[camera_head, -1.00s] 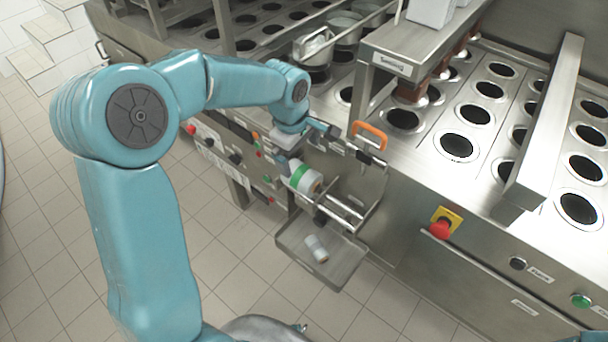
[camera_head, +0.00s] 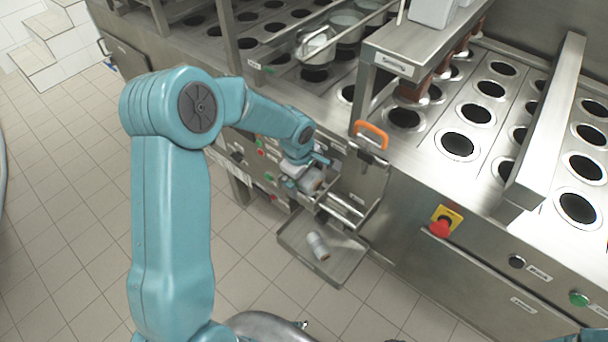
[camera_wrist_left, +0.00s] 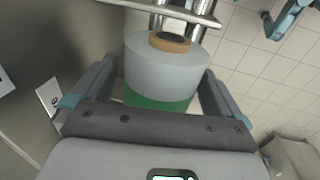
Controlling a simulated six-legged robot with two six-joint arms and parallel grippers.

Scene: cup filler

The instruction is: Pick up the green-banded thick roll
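The green-banded thick roll (camera_wrist_left: 165,72) is pale grey with a brown core and a green band at its near end. It sits on the holder at the machine's front. In the head view the roll (camera_head: 312,179) is partly covered by my left gripper (camera_head: 306,172). In the left wrist view my left gripper (camera_wrist_left: 160,88) has one finger on each side of the roll, close to its sides. The fingers look open, with a narrow gap on the left side; contact on the right is unclear.
Metal rods (camera_head: 345,207) of the holder lie beside the roll. Below, a metal tray (camera_head: 345,268) holds a smaller pale roll (camera_head: 318,246). An orange handle (camera_head: 371,133) stands just right of the gripper. A red emergency button (camera_head: 440,229) is farther right. Tiled floor is clear at left.

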